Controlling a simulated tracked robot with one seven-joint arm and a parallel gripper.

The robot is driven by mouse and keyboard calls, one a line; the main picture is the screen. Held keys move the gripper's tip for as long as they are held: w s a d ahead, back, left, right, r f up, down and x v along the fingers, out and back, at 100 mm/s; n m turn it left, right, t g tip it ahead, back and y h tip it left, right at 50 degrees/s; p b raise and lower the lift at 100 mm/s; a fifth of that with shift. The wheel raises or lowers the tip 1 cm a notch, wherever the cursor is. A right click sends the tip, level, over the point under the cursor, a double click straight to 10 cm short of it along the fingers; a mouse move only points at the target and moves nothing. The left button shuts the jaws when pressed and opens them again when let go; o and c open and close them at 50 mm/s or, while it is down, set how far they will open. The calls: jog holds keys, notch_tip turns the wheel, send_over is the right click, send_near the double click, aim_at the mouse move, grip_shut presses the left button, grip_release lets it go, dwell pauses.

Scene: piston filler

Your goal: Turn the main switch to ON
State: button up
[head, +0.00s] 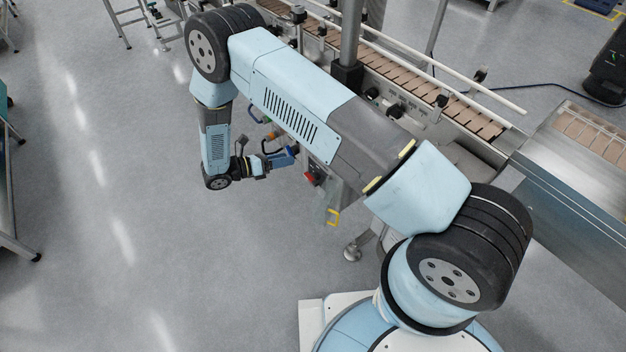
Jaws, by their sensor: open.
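A red switch (311,179) with a dark base sits on the side of the grey machine cabinet, right of my gripper; I take it for the main switch. Its ON/OFF marking is too small to read. My gripper (290,155) is at the end of my pale blue arm, open, and points right toward the cabinet. It is up and to the left of the red switch in the picture, with a small gap showing between them. I cannot tell whether its fingertips touch the cabinet. My arm hides much of the cabinet's top.
A conveyor (405,75) with tan slats runs behind my arm, with a white rail along it. A yellow-framed part (333,217) hangs low on the cabinet.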

aim_at(309, 180)
jog(key=s+a+f+n+t, duration=0.1)
jog(key=s+f+n+t, duration=0.15)
jog(key=f, duration=0.45)
jog(key=s+a+f+n+t, duration=0.1)
jog(key=s+f+n+t, duration=0.2)
jog(key=f, duration=0.4)
jog(key=shift+n+g, duration=0.35)
jog(key=shift+n, duration=0.1)
jog(key=x, duration=1.3)
jog(key=shift+w+d, duration=0.1)
jog(key=shift+d, duration=0.1)
jog(key=shift+c, duration=0.3)
